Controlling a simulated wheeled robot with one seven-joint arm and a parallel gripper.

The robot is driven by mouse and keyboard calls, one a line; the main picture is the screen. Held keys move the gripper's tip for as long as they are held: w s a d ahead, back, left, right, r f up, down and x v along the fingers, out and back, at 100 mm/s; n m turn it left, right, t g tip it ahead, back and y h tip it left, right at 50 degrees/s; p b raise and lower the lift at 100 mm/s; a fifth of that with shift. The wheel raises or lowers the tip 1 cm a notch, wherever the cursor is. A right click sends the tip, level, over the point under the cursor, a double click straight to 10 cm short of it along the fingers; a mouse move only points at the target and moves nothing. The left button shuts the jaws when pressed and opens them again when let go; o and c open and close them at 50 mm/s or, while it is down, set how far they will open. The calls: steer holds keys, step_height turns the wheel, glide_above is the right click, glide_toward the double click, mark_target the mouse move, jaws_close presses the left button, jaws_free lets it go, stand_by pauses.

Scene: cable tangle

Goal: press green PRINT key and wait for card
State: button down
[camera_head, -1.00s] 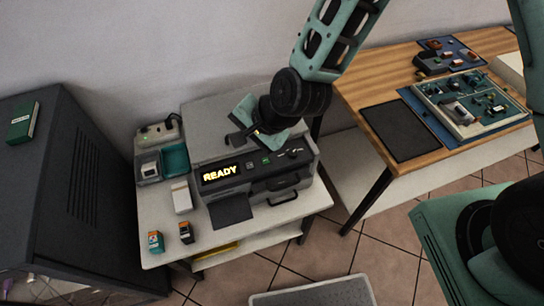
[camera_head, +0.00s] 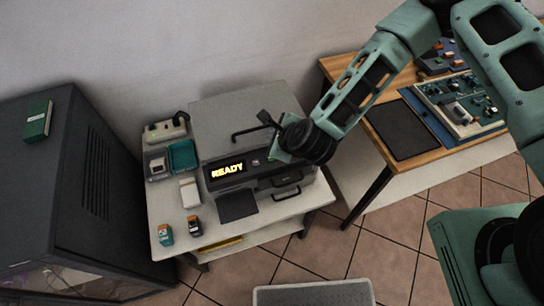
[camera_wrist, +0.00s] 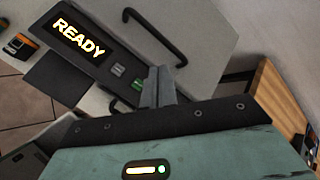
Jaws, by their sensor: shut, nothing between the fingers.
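The printer (camera_head: 240,110) stands on a pale table against the wall, and its lit display (camera_head: 228,170) reads READY. The display also shows in the wrist view (camera_wrist: 78,37). The green key (camera_wrist: 138,85) shows in the wrist view on the dark panel, right of the display, just left of my gripper's fingertips (camera_wrist: 158,78). My gripper is shut and empty. In the head view my gripper (camera_head: 283,150) is over the right part of the panel and hides the green key. Whether the fingertips touch the panel I cannot tell. No card shows on the dark mat (camera_head: 237,205) before the printer.
A black handle (camera_head: 250,133) rises from the printer's lid, close to my gripper. Two small cartridges (camera_head: 165,234) and a white box (camera_head: 190,192) stand on the table at left. A dark cabinet (camera_head: 60,190) is at far left. A wooden workbench (camera_head: 430,155) is at right.

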mark_target(273, 161)
step_height(273, 161, down, 9)
steer(key=b, duration=0.7)
steer(key=shift+r, duration=0.1)
stand_by(2.0)
steer(key=shift+f, duration=0.4)
steer(key=shift+f+b, duration=0.35)
steer(key=shift+b, duration=0.1)
stand_by(0.4)
steer(key=shift+r, duration=0.15)
steer(key=shift+r+p, duration=0.6)
steer(key=shift+r, duration=0.05)
